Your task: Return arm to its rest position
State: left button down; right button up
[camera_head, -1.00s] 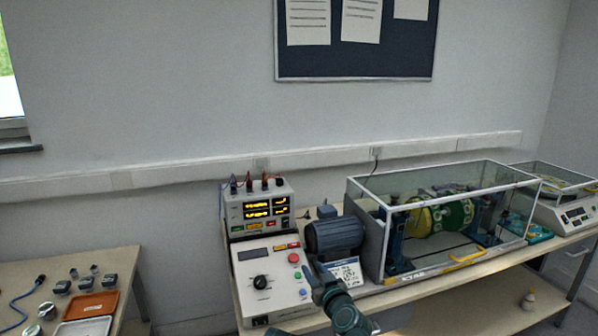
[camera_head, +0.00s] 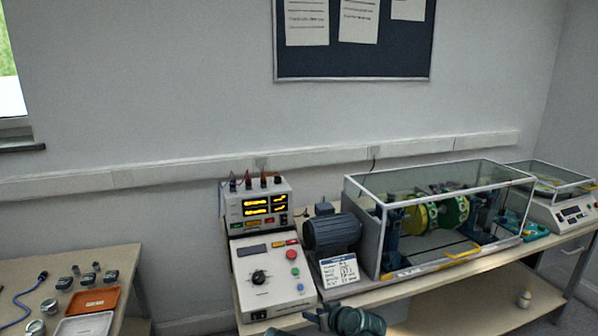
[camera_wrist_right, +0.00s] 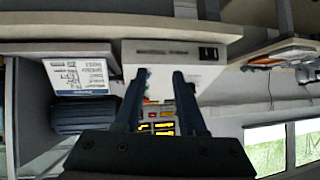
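My right arm, teal and dark, shows at the bottom edge of the head view, its gripper (camera_head: 318,318) low in front of the bench, just below the control box (camera_head: 272,277). In the right wrist view, the two dark fingers of the right gripper (camera_wrist_right: 158,76) stand apart with nothing between them. The control box's pale front (camera_wrist_right: 175,60) lies beyond the fingers, and the lit yellow display (camera_wrist_right: 160,130) shows between and below them. My left gripper is not in view.
A dark motor (camera_head: 332,234), a white label card (camera_head: 340,269) and a glass-walled rotor rig (camera_head: 440,215) stand on the bench. A second table at left holds an orange tray (camera_head: 92,302) and small parts.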

jog(key=s+d+f+m+g+h, duration=0.45)
jog(key=s+d+f+g, duration=0.45)
jog(key=s+d, duration=0.45)
jog(key=s+a+r+n+h+p, duration=0.2)
jog(key=s+a+r+n+p, duration=0.2)
jog(key=a, duration=0.8)
jog(key=s+r+p, duration=0.2)
jog(key=s, duration=0.1)
jog(key=shift+s+r+g+p, duration=0.2)
jog(key=shift+g+p, duration=0.1)
jog(key=shift+g, duration=0.1)
